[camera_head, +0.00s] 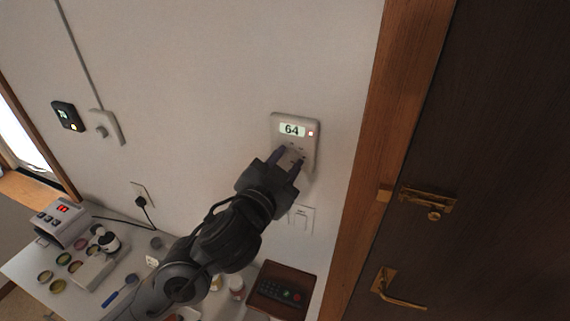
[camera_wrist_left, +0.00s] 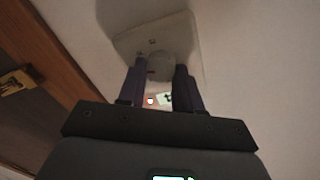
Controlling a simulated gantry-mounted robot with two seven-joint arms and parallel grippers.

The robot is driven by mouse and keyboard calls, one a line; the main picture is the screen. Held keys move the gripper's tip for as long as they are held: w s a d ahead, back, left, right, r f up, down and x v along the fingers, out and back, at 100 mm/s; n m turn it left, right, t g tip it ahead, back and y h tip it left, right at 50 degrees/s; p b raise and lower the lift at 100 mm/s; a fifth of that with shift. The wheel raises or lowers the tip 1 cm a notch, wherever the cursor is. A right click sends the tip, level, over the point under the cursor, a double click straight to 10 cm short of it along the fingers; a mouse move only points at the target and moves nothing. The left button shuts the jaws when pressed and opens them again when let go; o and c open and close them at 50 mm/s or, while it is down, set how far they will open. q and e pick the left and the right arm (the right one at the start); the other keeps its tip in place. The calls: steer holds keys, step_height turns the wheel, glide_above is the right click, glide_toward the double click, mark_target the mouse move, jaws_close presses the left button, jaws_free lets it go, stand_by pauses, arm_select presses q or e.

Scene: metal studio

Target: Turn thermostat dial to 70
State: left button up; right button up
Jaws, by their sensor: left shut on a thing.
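The thermostat (camera_head: 296,119) is a pale unit on the wall beside the door frame, and its lit display (camera_head: 292,130) reads 64. My left gripper (camera_head: 291,156) is at its lower half, with its two fingers shut on the dial. In the left wrist view the thermostat body (camera_wrist_left: 150,35) fills the upper middle. The round dial (camera_wrist_left: 158,68) shows there between the tips of my left gripper (camera_wrist_left: 160,70). The fingers hide part of the dial in the head view. My right gripper is not in view.
A wooden door frame (camera_head: 392,100) and dark door with a brass handle (camera_head: 398,300) stand at the right. A light switch (camera_head: 301,219) is below the thermostat. A table below holds a remote (camera_head: 280,291) in a brown tray and several small items.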

arm_select(q)
steer(key=m+b, duration=0.1)
steer(key=m, duration=0.2)
steer(key=shift+f, duration=0.1)
steer(key=shift+m+b, duration=0.5)
steer(key=shift+m, duration=1)
steer(key=shift+y, duration=0.3)
steer(key=o, duration=1)
steer(key=shift+o, duration=0.2)
steer(key=shift+s, duration=0.1)
